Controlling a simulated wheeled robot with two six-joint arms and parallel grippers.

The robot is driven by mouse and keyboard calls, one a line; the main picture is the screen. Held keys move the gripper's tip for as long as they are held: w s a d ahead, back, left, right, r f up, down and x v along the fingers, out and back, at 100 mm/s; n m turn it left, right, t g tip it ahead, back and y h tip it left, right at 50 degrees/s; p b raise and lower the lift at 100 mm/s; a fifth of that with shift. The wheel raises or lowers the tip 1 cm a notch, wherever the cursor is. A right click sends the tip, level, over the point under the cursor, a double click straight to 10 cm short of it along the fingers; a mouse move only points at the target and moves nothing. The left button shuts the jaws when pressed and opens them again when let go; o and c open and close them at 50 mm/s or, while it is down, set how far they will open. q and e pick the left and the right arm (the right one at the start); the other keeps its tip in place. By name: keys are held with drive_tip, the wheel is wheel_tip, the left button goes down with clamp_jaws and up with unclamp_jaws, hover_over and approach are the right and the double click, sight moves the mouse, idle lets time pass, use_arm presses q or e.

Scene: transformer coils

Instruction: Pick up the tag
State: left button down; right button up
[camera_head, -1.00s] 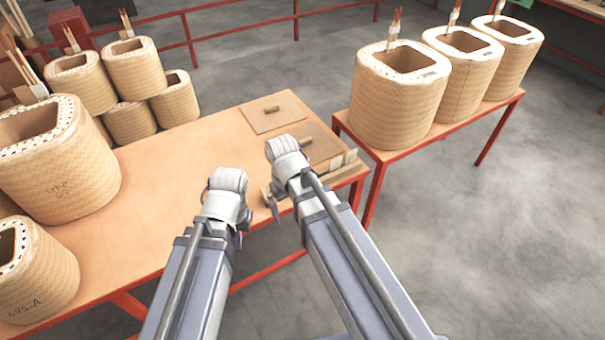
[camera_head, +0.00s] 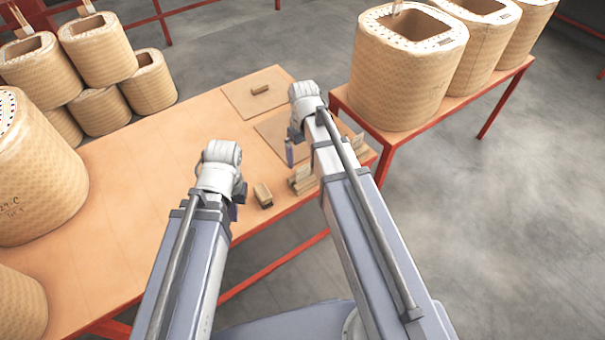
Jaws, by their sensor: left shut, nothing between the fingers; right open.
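No piece is clearly recognisable as the tag. Small pale upright pieces (camera_head: 303,173) stand by the table's front edge, partly hidden by my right arm. A small block (camera_head: 263,195) lies to their left on the table (camera_head: 150,190). My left gripper (camera_head: 236,212) is shut and empty, left of that block and apart from it; its fingers are mostly hidden behind the wrist. My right gripper (camera_head: 290,152) is open over the near edge of a brown board (camera_head: 270,127), behind the pale pieces. Its fingers point down and are partly hidden.
A second board (camera_head: 245,98) with a small block (camera_head: 260,90) lies at the table's far end. Large wrapped coils (camera_head: 405,85) stand on a red-framed bench at right. More coils (camera_head: 95,50) are stacked at left. The table's middle is clear.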

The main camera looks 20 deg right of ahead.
sight(303, 170)
drive_tip(key=shift+f+b, duration=0.75)
drive_tip(key=shift+f, duration=0.3)
drive_tip(key=shift+f, duration=0.1)
wheel_tip(303, 170, down, 5)
drive_tip(key=b, duration=0.5)
drive_tip(key=shift+s+a+f, duration=0.1)
drive_tip(key=c, duration=1.3)
drive_tip(key=shift+r, duration=0.2)
drive_tip(key=shift+c, duration=0.2)
wheel_tip(303, 170, up, 10)
drive_tip(key=p, duration=1)
drive_tip(key=shift+f, duration=0.1)
